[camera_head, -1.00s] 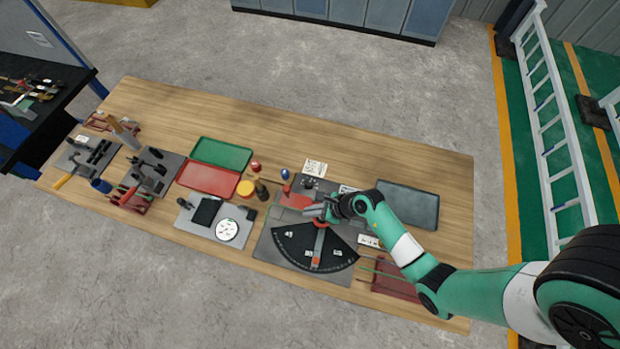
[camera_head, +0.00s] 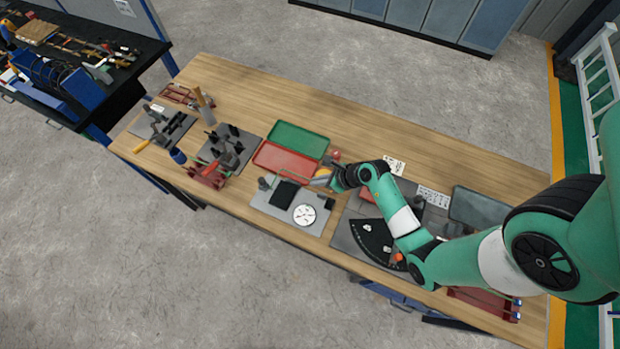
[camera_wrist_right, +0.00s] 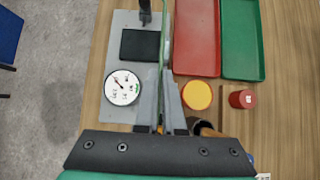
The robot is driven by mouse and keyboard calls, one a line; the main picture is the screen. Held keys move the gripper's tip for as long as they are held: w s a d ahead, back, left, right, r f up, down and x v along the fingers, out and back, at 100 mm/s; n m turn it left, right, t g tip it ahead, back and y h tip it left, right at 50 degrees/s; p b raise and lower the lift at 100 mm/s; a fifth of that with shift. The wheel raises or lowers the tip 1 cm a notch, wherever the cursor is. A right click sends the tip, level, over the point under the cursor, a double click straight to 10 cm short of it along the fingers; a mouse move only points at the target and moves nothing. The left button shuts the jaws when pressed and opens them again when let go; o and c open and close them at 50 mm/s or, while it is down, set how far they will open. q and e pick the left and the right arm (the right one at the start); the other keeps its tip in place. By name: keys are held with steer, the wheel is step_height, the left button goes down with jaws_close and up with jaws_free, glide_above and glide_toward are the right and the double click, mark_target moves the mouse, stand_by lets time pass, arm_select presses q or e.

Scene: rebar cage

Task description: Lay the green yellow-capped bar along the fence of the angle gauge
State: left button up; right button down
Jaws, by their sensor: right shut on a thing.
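My right gripper (camera_head: 334,179) is above the table, left of the angle gauge and near the red tray. In the right wrist view its fingers (camera_wrist_right: 162,95) are shut on the thin green bar (camera_wrist_right: 164,45), which points away between them. The bar's yellow cap cannot be made out clearly. The angle gauge, with its black fan-shaped scale (camera_head: 370,241) on a grey plate, lies right of the gripper. My right arm hides part of the gauge, and its fence is not clear. My left gripper is not in view.
A grey plate with a white dial (camera_head: 304,214) lies below the gripper; the dial also shows in the wrist view (camera_wrist_right: 123,87). Red (camera_head: 285,160) and green (camera_head: 299,139) trays lie to the left. A yellow round thing (camera_wrist_right: 197,95) and red cylinder (camera_wrist_right: 242,99) stand close by.

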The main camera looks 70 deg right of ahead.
steer(key=shift+w, duration=0.1)
steer(key=shift+r+p, duration=0.15)
steer(key=shift+p, duration=0.2)
step_height(320, 180, down, 11)
steer(key=b, duration=0.7)
steer(key=shift+w+f+b, duration=0.1)
steer(key=shift+f+b, duration=0.1)
steer(key=shift+b, duration=0.1)
steer(key=shift+r+p, duration=0.1)
steer(key=shift+p, duration=0.3)
stand_by(0.4)
steer(key=c, duration=0.9)
jaws_free()
steer(key=shift+c, duration=0.2)
